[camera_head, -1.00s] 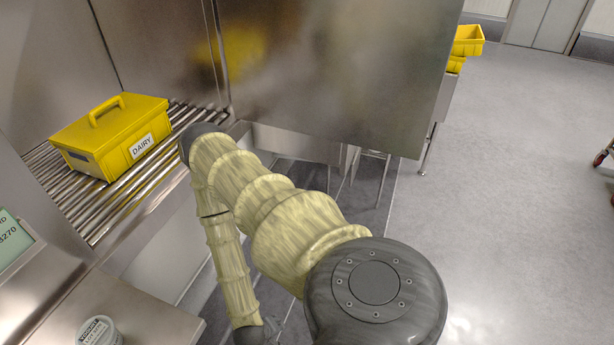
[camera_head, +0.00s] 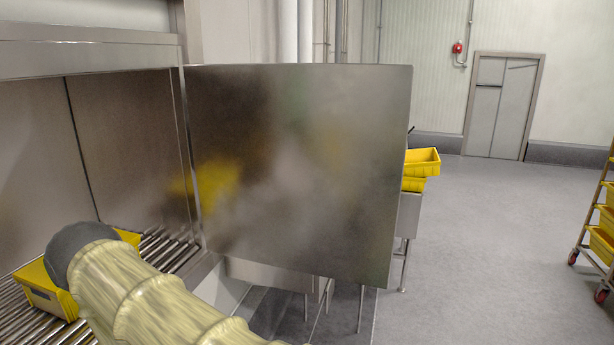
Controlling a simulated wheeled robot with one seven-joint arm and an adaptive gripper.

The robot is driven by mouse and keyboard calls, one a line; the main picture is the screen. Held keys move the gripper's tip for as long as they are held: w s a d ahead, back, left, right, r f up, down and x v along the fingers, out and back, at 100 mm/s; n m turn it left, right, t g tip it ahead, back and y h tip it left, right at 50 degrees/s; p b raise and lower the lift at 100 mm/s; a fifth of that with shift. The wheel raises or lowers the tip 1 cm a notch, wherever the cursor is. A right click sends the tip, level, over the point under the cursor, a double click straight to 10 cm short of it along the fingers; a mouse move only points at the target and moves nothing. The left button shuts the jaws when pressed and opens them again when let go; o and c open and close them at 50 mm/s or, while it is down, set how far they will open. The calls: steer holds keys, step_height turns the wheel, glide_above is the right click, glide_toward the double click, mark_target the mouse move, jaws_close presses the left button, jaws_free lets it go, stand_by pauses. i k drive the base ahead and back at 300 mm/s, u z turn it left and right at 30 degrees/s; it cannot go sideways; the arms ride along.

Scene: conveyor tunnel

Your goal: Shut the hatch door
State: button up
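The hatch door (camera_head: 300,170) is a flat brushed-steel panel. It stands open, swung out to the right from its hinge edge at the right side of the steel tunnel opening. A yellow crate (camera_head: 38,285) sits on the rollers inside the tunnel, partly hidden behind my arm. My arm, in a pale yellow sleeve, crosses the lower left of the view in front of the opening. My gripper is outside the picture.
The roller conveyor (camera_head: 165,245) runs through the tunnel. Yellow bins (camera_head: 422,162) stand on a steel stand behind the door. A rack with yellow crates (camera_head: 603,222) is at the far right. The grey floor (camera_head: 490,240) between is clear.

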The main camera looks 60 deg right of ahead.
mark_target(298, 168)
steer(key=z, duration=3.15)
steer(key=i, duration=3.95)
steer(key=u, duration=4.05)
